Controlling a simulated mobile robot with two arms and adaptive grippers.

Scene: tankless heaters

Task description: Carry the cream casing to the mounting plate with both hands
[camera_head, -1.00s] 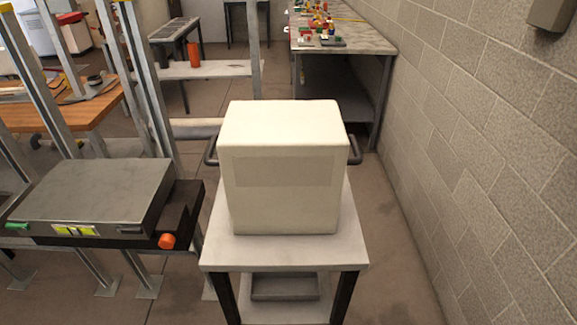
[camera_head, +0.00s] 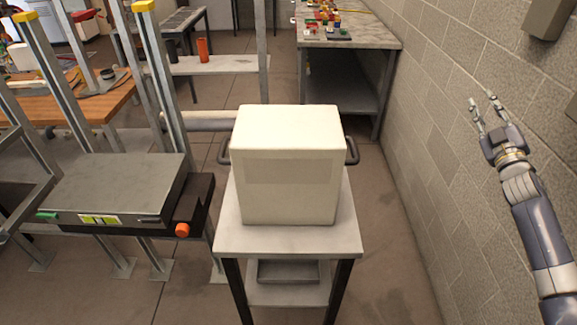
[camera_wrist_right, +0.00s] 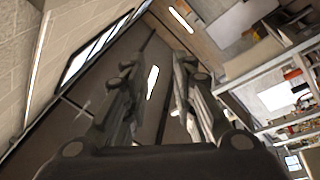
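The cream casing (camera_head: 290,165) is a box with a dark handle on each of its left and right sides. It stands upright on a small light-topped cart (camera_head: 290,240) in the middle of the head view. My right gripper (camera_head: 483,103) is raised in front of the block wall, well to the right of the casing. Its fingers are apart with nothing between them; the right wrist view also shows the spread, empty fingers (camera_wrist_right: 155,100). My left gripper is not in view. I cannot single out the mounting plate.
A flat grey unit with an orange knob (camera_head: 182,230) stands left of the cart, beside upright metal posts (camera_head: 160,70). A block wall (camera_head: 430,130) runs along the right. A bench (camera_head: 365,40) with small coloured parts stands behind. Floor right of the cart is clear.

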